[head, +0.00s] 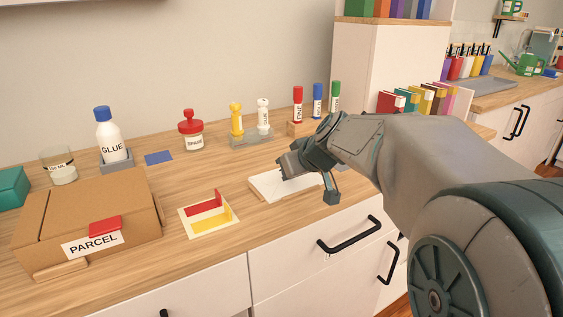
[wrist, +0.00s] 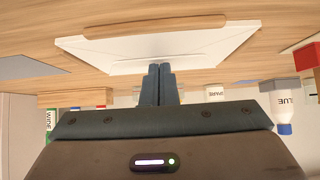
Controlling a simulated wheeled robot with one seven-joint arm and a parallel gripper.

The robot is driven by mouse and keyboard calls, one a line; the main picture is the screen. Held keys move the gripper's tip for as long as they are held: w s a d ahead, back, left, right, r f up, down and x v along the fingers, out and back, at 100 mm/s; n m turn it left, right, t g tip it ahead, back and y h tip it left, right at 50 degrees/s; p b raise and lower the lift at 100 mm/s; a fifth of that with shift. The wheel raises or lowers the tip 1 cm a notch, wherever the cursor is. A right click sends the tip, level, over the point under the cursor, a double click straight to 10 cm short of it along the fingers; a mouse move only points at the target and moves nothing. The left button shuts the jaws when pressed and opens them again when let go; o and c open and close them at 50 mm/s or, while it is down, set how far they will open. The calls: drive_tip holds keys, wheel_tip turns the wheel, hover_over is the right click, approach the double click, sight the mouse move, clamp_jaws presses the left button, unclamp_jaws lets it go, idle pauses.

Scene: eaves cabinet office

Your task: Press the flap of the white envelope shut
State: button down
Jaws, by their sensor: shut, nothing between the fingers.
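The white envelope (head: 268,188) lies on the wooden counter near its front edge. My arm covers its right part in the head view. In the wrist view the envelope (wrist: 115,52) fills the upper middle, with a light wooden strip (wrist: 140,37) along one edge. Thin lines of the flap show on its face; I cannot tell how flat the flap lies. My gripper (head: 286,170) is over the envelope's far part. In the wrist view its two fingers (wrist: 160,70) are together, empty, with their tips at the envelope's edge. I cannot tell whether they touch it.
A cardboard parcel (head: 85,222) is further left. A glue bottle (head: 109,140), a red-topped jar (head: 191,132), stamps (head: 250,125) and markers (head: 317,102) stand behind. The counter between is clear.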

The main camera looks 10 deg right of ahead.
drive_tip(key=shift+r, duration=0.15)
idle(0.4)
drive_tip(key=shift+r+p, duration=0.7)
drive_tip(key=shift+r, duration=0.4)
drive_tip(key=r, duration=0.1)
drive_tip(key=r+p, duration=0.2)
drive_tip(key=r, duration=0.1)
drive_tip(key=shift+s+d+r, duration=0.1)
drive_tip(key=shift+s, duration=0.15)
drive_tip(key=p+v, duration=0.1)
drive_tip(key=v, duration=0.7)
drive_tip(key=s+r+m+g+h+p, duration=0.1)
drive_tip(key=s+m+g+h+p, duration=0.2)
drive_tip(key=s+p, duration=1.5)
drive_tip(key=a+m+g+p, duration=0.1)
drive_tip(key=g+p, duration=0.1)
drive_tip(key=g, duration=0.1)
drive_tip(key=shift+s+p, duration=0.25)
drive_tip(key=shift+p, duration=0.15)
drive_tip(key=shift+s, duration=0.1)
